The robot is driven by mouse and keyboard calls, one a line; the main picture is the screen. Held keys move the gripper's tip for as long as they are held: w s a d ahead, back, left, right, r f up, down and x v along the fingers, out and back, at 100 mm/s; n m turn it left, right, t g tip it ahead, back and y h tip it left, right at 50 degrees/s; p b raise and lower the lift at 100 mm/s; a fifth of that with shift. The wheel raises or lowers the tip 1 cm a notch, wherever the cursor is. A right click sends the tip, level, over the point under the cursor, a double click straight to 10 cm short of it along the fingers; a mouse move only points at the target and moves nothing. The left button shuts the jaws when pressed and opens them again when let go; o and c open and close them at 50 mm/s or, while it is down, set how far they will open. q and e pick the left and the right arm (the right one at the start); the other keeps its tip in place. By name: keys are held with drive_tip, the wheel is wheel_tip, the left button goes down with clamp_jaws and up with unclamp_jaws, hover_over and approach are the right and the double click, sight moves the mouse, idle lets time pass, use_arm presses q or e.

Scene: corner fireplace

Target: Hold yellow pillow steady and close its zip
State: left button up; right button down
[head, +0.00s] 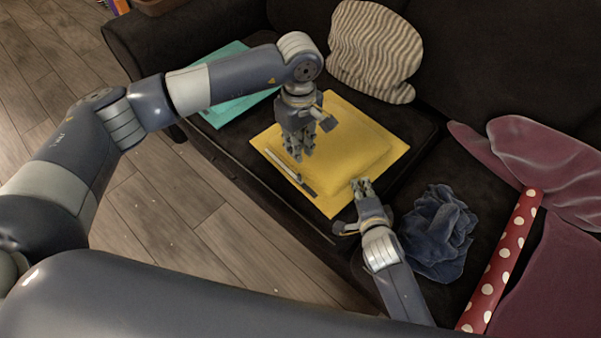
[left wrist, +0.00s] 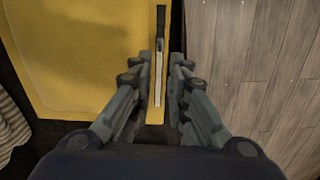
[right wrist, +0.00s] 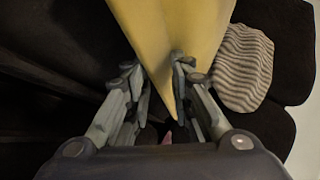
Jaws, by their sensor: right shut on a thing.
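The yellow pillow (head: 355,150) lies flat on the dark sofa seat. Its zip (head: 306,187) runs along the front-left edge, part dark and part pale grey. In the left wrist view the zip (left wrist: 159,62) shows near the pillow's edge. My left gripper (head: 302,153) points down over this edge; its open fingers stand either side of the zip's line in the left wrist view (left wrist: 162,62). Nothing shows gripped between them. My right gripper (head: 361,183) is shut on the pillow's right-front corner, which also shows between its fingers in the right wrist view (right wrist: 172,75).
A striped cushion (head: 372,55) leans behind the pillow. A teal item (head: 240,105) lies to the left. A crumpled blue cloth (head: 437,235), a red dotted roll (head: 508,255) and a mauve cloth (head: 545,160) lie to the right. Wooden floor (head: 190,220) is clear in front.

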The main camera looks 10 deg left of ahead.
sight(299, 174)
use_arm(q)
wheel_tip(299, 174, down, 12)
idle(0.5)
drive_tip(key=shift+c, duration=0.2)
clamp_jaws()
